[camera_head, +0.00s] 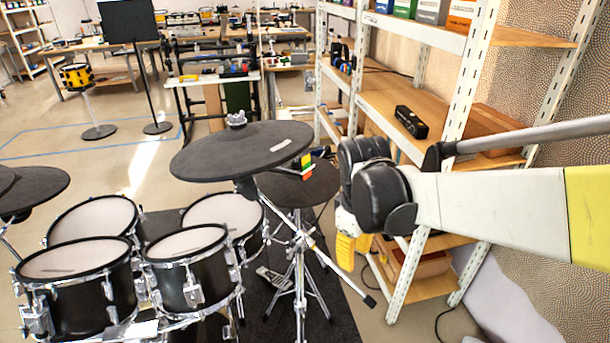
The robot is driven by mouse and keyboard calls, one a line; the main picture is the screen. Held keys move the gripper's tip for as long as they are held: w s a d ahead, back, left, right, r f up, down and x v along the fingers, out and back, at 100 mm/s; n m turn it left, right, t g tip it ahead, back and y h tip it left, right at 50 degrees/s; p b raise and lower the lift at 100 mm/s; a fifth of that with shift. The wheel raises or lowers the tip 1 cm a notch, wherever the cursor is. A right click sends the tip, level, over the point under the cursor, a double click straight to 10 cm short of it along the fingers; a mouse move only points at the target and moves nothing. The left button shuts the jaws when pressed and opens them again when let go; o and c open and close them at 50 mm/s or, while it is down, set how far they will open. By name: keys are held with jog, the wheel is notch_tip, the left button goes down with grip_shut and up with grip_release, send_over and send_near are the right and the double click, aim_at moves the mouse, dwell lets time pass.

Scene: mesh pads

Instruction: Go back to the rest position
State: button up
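My arm reaches in from the right edge in the camera_head view, above the drum kit's right side. Its black wrist joint hides much of the end. My gripper (348,250) appears as a yellow part hanging below the wrist. Its fingertips are not clear, so I cannot tell whether it is open or shut. A small multicoloured cube (307,165) shows at the right edge of the upper cymbal pad (225,152), in front of the lower round pad (300,187). The cube appears apart from the gripper, to its upper left.
Several drums (190,270) on chrome stands fill the lower left. A wooden shelf unit (385,95) with a black box (411,122) stands close behind my arm. A black music stand (128,25), a yellow drum (76,76) and workbenches stand farther back. Open floor lies at the left.

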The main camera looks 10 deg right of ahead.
jog(key=shift+s, duration=0.1)
jog(key=s+a+r+m+t, duration=0.2)
jog(key=s+r+m+t, duration=0.4)
jog(key=s+m, duration=0.1)
jog(key=shift+s+a+t+y, duration=0.2)
jog(key=shift+s+t+y, duration=0.15)
jog(key=shift+s, duration=0.2)
dwell(2.7)
